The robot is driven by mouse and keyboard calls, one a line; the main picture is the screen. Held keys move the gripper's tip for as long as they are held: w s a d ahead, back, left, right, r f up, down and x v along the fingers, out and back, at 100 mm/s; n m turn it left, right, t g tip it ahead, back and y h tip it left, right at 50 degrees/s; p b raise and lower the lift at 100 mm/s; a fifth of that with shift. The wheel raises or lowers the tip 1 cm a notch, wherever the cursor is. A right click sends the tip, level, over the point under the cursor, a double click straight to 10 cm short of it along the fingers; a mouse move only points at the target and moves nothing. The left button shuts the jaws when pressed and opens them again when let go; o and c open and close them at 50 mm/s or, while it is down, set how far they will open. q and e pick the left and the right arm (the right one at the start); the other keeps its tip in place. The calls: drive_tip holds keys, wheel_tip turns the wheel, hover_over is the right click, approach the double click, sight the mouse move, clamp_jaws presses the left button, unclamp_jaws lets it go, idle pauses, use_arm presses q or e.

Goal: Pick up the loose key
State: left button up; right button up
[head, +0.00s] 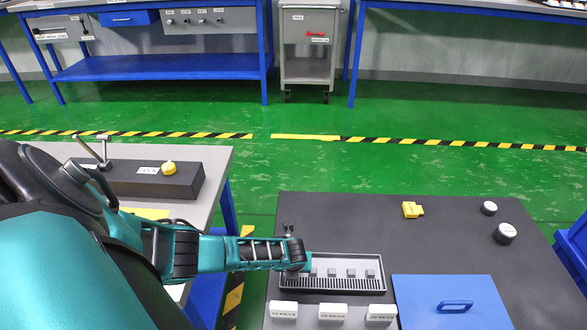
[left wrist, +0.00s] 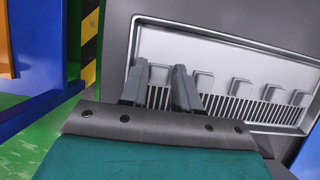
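A small yellow piece (head: 411,210) lies alone on the dark tabletop in the head view; its shape is too small to tell surely whether it is the loose key. My left gripper (head: 297,262) is at the left end of a grey ribbed tray (head: 330,290), well left of and nearer than the yellow piece. In the left wrist view its two fingers (left wrist: 160,70) are apart, with a small grey block (left wrist: 158,76) of the tray showing between them. I cannot tell whether they touch it. My right gripper is not in view.
Several grey blocks (head: 351,273) sit in a row in the tray. White labelled blocks (head: 333,312) stand in front. A blue panel with a handle (head: 455,306) lies right. Two round pieces (head: 505,233) sit at the right. A grey bench with a yellow knob (head: 168,168) is left.

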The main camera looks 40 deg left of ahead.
use_arm(q)
clamp_jaws()
